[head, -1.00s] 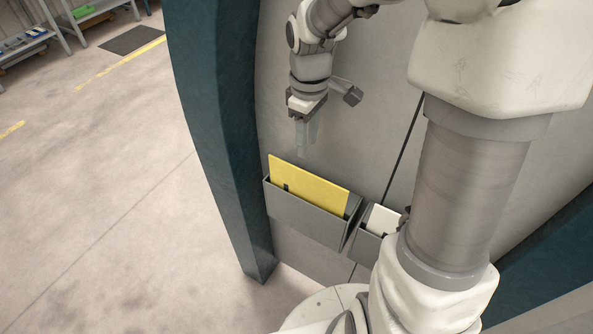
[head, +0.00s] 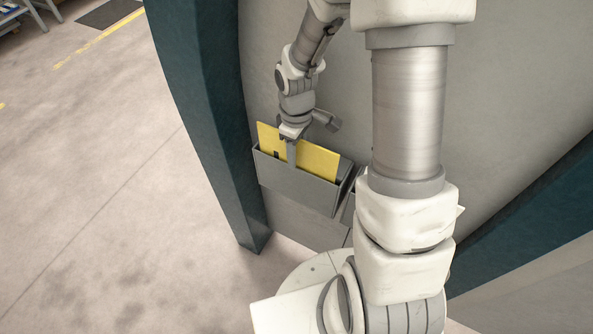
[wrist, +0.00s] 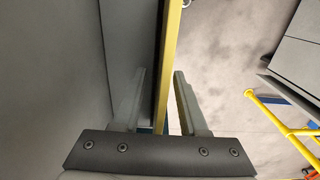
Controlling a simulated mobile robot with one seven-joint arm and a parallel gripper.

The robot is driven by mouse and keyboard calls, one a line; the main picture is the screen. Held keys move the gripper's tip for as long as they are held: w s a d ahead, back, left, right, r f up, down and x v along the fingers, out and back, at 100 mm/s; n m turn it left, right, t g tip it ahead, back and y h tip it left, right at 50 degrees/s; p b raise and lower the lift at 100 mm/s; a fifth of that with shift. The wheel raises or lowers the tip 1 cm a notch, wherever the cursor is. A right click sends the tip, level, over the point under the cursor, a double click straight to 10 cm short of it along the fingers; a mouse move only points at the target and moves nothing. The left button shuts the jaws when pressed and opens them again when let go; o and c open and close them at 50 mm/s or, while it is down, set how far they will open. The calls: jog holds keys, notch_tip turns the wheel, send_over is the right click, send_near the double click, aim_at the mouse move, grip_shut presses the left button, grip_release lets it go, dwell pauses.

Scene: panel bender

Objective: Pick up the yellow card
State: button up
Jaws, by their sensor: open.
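The yellow card (head: 317,161) stands upright in a grey wall holder (head: 300,188), its upper part sticking out above the holder's front. My gripper (head: 291,153) is at the card's upper edge, pointing down, in front of the card's left half in the head view. In the wrist view the card (wrist: 168,65) shows edge-on as a thin yellow strip. There my gripper (wrist: 160,98) is open, with one finger on each side of the strip.
A second holder (head: 349,208) beside the first is mostly hidden behind my arm. The grey panel (head: 395,20) rises behind the holders, with a dark teal post (head: 205,110) at its left. Yellow rails (wrist: 283,125) show at the right in the wrist view. Open floor (head: 90,180) lies left.

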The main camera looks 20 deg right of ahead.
jog(key=shift+f, duration=0.35)
jog(key=shift+c, duration=0.3)
grip_shut()
dwell(1.0)
